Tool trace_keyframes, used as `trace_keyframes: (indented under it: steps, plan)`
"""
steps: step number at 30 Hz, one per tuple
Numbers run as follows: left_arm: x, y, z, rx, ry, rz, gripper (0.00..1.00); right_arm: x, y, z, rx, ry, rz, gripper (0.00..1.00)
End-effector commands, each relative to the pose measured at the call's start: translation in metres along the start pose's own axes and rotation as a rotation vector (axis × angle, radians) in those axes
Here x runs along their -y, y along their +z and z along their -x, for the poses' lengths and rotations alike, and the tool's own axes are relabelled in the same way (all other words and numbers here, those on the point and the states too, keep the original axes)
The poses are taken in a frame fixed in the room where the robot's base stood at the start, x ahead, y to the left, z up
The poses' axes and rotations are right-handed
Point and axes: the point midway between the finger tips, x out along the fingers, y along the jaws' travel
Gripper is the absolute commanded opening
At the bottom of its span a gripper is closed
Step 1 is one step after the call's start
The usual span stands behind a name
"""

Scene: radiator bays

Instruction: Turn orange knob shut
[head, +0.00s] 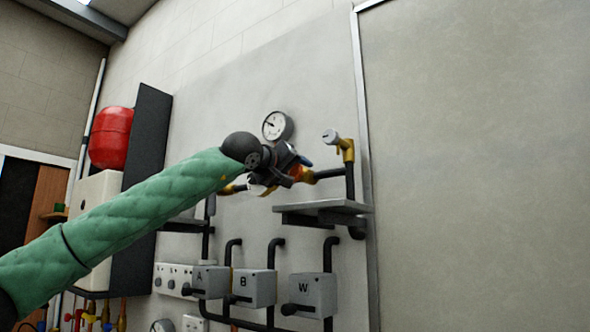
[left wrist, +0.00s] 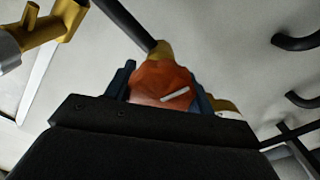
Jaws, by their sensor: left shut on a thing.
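The orange knob (left wrist: 165,84) shows large in the left wrist view, with a pale line mark on its face. It sits on a brass valve body (left wrist: 161,50) with a dark pipe behind it. My left gripper (left wrist: 163,92) is shut on the knob, with a dark blue finger on each side of it. In the head view my left gripper (head: 285,168) is at the valve on the wall, and a little of the orange knob (head: 297,173) shows beside it. The rest of the knob is hidden there by the gripper. My right gripper is in neither view.
A brass fitting with a white cap (head: 331,137) and a grey shelf (head: 322,207) are to the right. Grey boxes marked A (head: 210,280), B (head: 254,288) and W (head: 313,294) hang below. A red tank (head: 111,138) is at the left.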

Motion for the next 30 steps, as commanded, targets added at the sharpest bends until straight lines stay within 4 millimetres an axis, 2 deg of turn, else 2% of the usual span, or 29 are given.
trace_keyframes:
  steps: [4, 5, 6, 18, 30]
  plan:
    - [-0.001, 0.000, -0.001, 0.001, 0.000, -0.125, 0.31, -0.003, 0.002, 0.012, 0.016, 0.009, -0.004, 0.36]
    - [-0.001, 0.000, 0.000, 0.001, -0.001, -0.151, 0.31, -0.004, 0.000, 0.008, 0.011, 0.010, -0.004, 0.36]
    - [-0.001, 0.000, 0.000, 0.001, -0.001, -0.185, 0.31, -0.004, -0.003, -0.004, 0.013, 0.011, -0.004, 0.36]
    - [-0.003, 0.000, -0.001, 0.001, 0.000, -0.555, 0.31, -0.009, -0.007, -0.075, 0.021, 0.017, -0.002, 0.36]
    - [-0.004, 0.001, -0.001, 0.002, 0.000, -0.934, 0.31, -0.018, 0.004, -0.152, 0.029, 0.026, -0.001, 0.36]
